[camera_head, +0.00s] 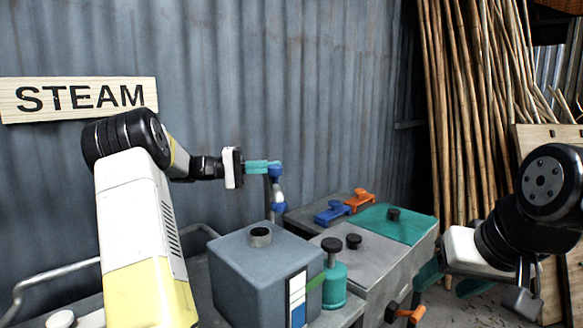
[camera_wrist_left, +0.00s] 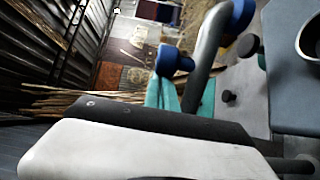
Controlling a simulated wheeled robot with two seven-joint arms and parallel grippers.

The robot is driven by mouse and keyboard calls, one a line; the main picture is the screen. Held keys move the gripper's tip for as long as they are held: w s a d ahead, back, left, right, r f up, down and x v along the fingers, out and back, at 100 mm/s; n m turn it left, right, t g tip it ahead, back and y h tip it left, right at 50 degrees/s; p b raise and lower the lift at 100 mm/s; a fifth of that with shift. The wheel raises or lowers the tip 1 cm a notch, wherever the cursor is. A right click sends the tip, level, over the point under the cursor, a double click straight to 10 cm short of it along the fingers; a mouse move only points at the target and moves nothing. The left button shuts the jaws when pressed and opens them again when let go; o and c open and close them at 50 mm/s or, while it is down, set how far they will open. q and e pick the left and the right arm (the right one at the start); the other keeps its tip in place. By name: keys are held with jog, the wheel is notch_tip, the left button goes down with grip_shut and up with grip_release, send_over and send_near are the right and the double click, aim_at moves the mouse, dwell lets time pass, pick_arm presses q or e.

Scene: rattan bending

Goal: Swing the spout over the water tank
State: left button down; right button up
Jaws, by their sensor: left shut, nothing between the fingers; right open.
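The spout (camera_head: 277,187) is a grey bent pipe with blue parts at its top and tip, standing behind the water tank. The water tank (camera_head: 238,276) is a blue-grey box with a round opening on top. In the head view the spout's tip appears above and right of that opening; its exact depth is unclear. My left gripper (camera_head: 263,167) is shut and empty, its teal fingers at the spout's upper blue knob. In the left wrist view the fingers (camera_wrist_left: 165,95) are beside the knob (camera_wrist_left: 174,62); contact cannot be told. My right gripper (camera_head: 452,277) is open, right of the bench.
A teal bottle (camera_head: 334,284) stands close to the tank's right side. Blue (camera_head: 332,212) and orange (camera_head: 360,200) clamps sit on the grey steam box (camera_head: 372,258), which has black knobs and a teal panel. Bamboo poles (camera_head: 474,100) lean at the back right.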

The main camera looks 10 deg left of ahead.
pick_arm(q)
jog(key=shift+s+a, duration=0.15)
jog(key=shift+a, duration=0.35)
dwell(1.7)
